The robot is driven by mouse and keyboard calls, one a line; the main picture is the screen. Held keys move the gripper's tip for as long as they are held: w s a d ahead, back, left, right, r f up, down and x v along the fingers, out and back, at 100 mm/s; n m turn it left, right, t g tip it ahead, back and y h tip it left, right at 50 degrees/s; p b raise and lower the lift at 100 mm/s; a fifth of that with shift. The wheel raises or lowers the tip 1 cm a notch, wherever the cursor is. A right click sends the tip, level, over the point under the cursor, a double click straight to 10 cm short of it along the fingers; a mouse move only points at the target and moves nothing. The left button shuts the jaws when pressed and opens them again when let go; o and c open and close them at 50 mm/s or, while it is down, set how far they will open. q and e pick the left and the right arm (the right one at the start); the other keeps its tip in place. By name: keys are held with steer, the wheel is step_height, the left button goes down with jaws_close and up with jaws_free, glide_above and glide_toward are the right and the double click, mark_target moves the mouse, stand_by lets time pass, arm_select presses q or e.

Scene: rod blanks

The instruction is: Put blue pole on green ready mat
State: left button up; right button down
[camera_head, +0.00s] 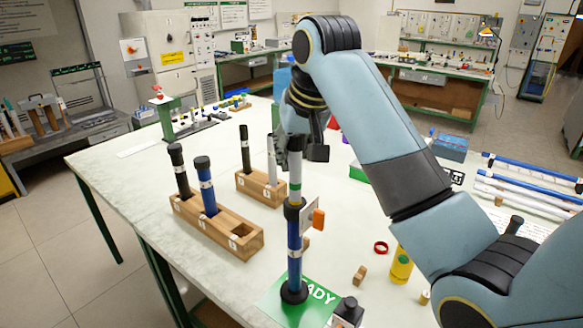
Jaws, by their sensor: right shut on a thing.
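My right gripper (295,143) is shut at the top of an upright pole. Below the jaws is a pale section with a green band, then a black collar in line with the blue pole (294,235). I cannot tell whether the pale section and blue section are one piece. The blue pole has a white band and a black foot. Its foot overlaps the green ready mat (321,309) at the table's front; touching or just above is unclear. Another blue pole (208,199) stands in the front wooden rack (246,242). My left gripper is not in view.
The front rack also holds a black pole (180,172). A rack behind (247,187) holds a black pole and a pale pole (272,160).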

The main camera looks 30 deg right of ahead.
step_height(320, 180, down, 2)
steer(key=shift+f, duration=0.25)
steer(key=c, duration=1.4)
jaws_free()
